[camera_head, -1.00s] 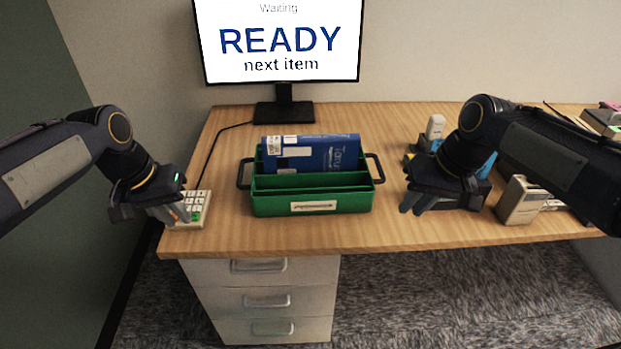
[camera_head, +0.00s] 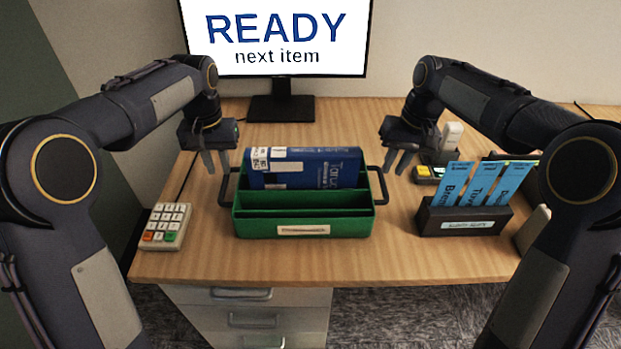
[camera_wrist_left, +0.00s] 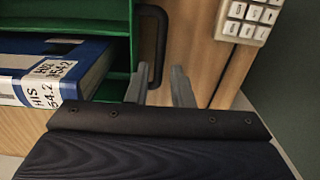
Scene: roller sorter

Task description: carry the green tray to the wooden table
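The green tray (camera_head: 300,226) stands on the wooden table (camera_head: 200,262), with a dark handle at each end. A blue book (camera_head: 335,170) lies in its rear compartment; the front compartments look empty. My left gripper (camera_head: 216,164) is open, just above and beside the tray's left handle (camera_head: 226,186). In the left wrist view its two fingers (camera_wrist_left: 165,88) are apart, close to that handle (camera_wrist_left: 155,40), with nothing between them. My right gripper (camera_head: 398,163) is open and empty near the right handle (camera_head: 381,184).
A keypad (camera_head: 166,226) lies left of the tray. A dark holder with blue cards (camera_head: 465,221) stands to the right, with small devices (camera_head: 452,136) behind it. A monitor (camera_head: 280,40) stands at the back. The table front is clear.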

